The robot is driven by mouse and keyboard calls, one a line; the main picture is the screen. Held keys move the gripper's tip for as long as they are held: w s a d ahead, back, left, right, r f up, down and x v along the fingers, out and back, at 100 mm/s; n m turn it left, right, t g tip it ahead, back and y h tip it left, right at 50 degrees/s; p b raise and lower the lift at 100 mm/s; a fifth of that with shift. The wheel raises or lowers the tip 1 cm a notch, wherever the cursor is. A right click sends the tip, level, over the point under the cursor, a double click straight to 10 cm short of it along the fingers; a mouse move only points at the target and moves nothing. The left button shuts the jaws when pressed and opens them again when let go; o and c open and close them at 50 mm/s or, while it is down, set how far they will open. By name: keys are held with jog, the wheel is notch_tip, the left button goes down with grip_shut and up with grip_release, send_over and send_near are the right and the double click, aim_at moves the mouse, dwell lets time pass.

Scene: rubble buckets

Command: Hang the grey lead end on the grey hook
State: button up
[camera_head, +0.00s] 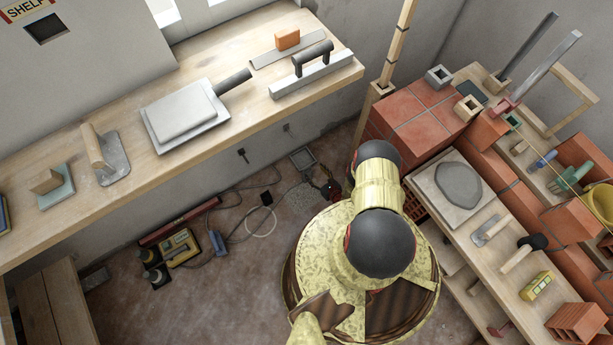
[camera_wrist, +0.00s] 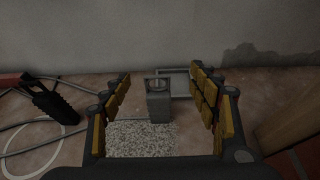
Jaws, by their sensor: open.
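My gripper (camera_wrist: 161,80) is open in the wrist view, with yellow-padded fingers on both sides. Between the fingers, apparently a little beyond them, stands a grey block with a ring-like top, which looks like the grey lead end (camera_wrist: 158,104). Neither finger visibly touches it. It is at the edge of a speckled gravel patch (camera_wrist: 140,142). In the head view my arm covers much of this area, and I cannot make out the fingers clearly. Two small fittings are on the wall under the shelf, a dark one (camera_head: 243,155) and a greyer one (camera_head: 287,128); which is the grey hook is unclear.
A black cable end (camera_wrist: 52,103) and a white cable loop (camera_wrist: 30,147) lie left of my gripper. A grey frame (camera_head: 303,158) is by the wall. The wooden shelf (camera_head: 250,105) with trowels overhangs the floor. A rack of bricks and tools (camera_head: 470,225) stands right.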

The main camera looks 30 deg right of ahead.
jog(key=b, duration=0.7)
send_near(309, 174)
jog(key=w, duration=0.4)
jog(key=shift+f+b+x, duration=0.15)
jog(key=shift+b+x, duration=0.65)
jog(key=shift+x, duration=1.15)
jog(key=shift+f+b+x, duration=0.2)
jog(key=shift+b+x, duration=0.6)
jog(key=shift+x, duration=1.1)
jog(key=shift+s+a, duration=0.15)
jog(key=shift+a, duration=0.05)
jog(key=shift+c, duration=0.8)
grip_shut()
